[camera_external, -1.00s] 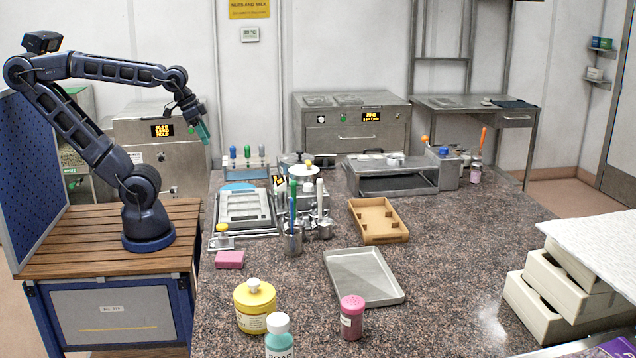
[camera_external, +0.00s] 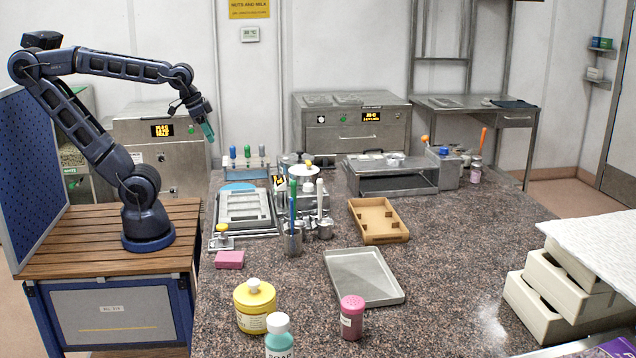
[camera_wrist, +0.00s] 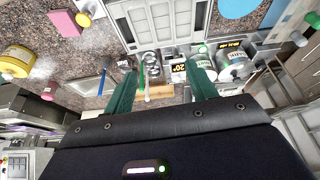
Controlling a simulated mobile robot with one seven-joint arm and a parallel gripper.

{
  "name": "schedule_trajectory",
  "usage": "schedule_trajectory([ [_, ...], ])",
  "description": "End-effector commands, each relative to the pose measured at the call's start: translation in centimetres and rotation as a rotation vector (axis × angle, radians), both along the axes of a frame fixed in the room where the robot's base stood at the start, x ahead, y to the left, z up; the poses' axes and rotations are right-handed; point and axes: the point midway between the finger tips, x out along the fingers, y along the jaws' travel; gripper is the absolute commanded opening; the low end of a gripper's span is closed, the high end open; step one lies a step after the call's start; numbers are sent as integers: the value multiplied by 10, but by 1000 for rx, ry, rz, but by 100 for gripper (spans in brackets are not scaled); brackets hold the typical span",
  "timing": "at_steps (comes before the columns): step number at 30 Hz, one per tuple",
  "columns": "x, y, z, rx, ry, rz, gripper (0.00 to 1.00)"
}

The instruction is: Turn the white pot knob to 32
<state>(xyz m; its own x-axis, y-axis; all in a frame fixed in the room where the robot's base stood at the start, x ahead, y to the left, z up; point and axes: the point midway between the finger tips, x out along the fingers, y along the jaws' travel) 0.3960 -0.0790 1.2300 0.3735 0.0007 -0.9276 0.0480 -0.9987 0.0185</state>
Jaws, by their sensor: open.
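My gripper (camera_external: 207,132) is raised at the left, clear of the counter, pointing down. In the wrist view its two teal fingers (camera_wrist: 162,88) are spread apart with nothing between them. The metal pot unit (camera_external: 303,172) stands on the counter to the right of my gripper and lower. In the wrist view, round metal pots (camera_wrist: 235,62) show beyond the right finger. A small yellow display (camera_wrist: 179,68) beside them seems to read 20, upside down. It also shows in the external view (camera_external: 279,182). I cannot make out the white pot's knob for sure.
Tool cups (camera_external: 292,243) with upright handles stand in front of the pot unit. A grey mould tray (camera_external: 245,207) lies left of it. A tan tray (camera_external: 378,221) and a metal tray (camera_external: 365,277) lie to the right. The counter's right middle is clear.

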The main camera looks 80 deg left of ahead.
Motion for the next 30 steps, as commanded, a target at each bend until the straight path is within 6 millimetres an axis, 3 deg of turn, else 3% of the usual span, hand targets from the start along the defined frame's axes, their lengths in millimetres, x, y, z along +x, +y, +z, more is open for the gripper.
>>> schedule_trajectory([
  [14, 113, 7, 4, -92, 120, 284, 57],
  [22, 181, 13, -12, -136, 184, 451, 57],
  [30, 248, 22, -43, -174, 250, 623, 57],
])
